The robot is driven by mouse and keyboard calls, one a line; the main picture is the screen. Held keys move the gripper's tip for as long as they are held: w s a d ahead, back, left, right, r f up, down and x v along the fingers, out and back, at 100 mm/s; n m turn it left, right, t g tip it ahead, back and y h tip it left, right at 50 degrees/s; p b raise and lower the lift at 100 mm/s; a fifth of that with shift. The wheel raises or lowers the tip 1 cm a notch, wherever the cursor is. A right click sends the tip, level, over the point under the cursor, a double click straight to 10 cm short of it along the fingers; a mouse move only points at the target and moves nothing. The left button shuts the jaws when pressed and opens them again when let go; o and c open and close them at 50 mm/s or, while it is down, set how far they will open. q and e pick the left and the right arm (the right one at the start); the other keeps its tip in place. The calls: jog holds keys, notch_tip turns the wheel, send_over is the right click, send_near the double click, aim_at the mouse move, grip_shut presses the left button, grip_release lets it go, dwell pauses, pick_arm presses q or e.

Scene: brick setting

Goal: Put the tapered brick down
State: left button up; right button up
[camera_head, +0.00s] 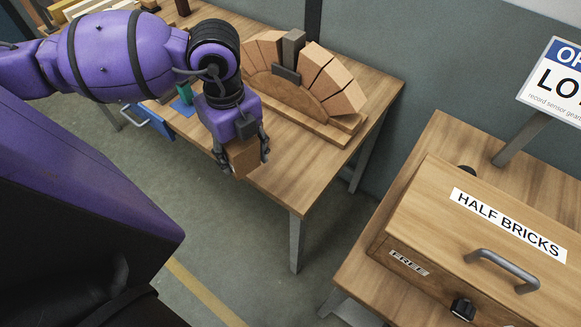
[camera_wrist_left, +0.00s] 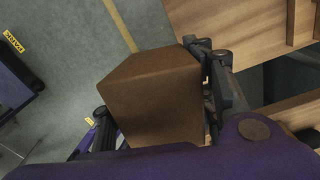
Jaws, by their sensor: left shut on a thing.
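My left gripper (camera_head: 243,160) is shut on a brown tapered brick (camera_head: 245,156). It holds the brick at the front edge of the wooden workbench (camera_head: 310,190). In the left wrist view the brick (camera_wrist_left: 153,95) sits between the two fingers, with the grey floor and part of the bench behind it. I cannot tell whether the brick touches the bench. My right gripper is not in view.
A brick arch (camera_head: 345,92) with a grey centre block stands on a wooden base on the bench. A wooden box labelled HALF BRICKS (camera_head: 480,220) stands on another table at right. Bare bench top lies right of my gripper.

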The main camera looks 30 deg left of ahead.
pick_arm(q)
jog(key=shift+s+a+r+n, duration=0.1)
jog(key=shift+a+n, duration=0.15)
jog(key=shift+n, duration=0.75)
jog(key=shift+w+d, duration=0.1)
jog(key=shift+w, duration=0.15)
jog(key=w+d+f, duration=0.1)
jog(key=w+f, duration=0.1)
jog(key=w, duration=0.1)
jog(key=w+d+f, duration=0.2)
jog(key=w+f, duration=0.1)
jog(key=w, duration=0.1)
jog(key=w+d+f, duration=0.2)
jog(key=w+f, duration=0.1)
jog(key=w, duration=0.1)
jog(key=shift+d+f+b, duration=0.2)
jog(key=shift+f+b, duration=0.05)
jog(key=shift+b, duration=0.05)
jog(key=shift+w+d+f, duration=0.25)
jog(key=shift+w+f, duration=0.25)
jog(key=shift+f, duration=1.75)
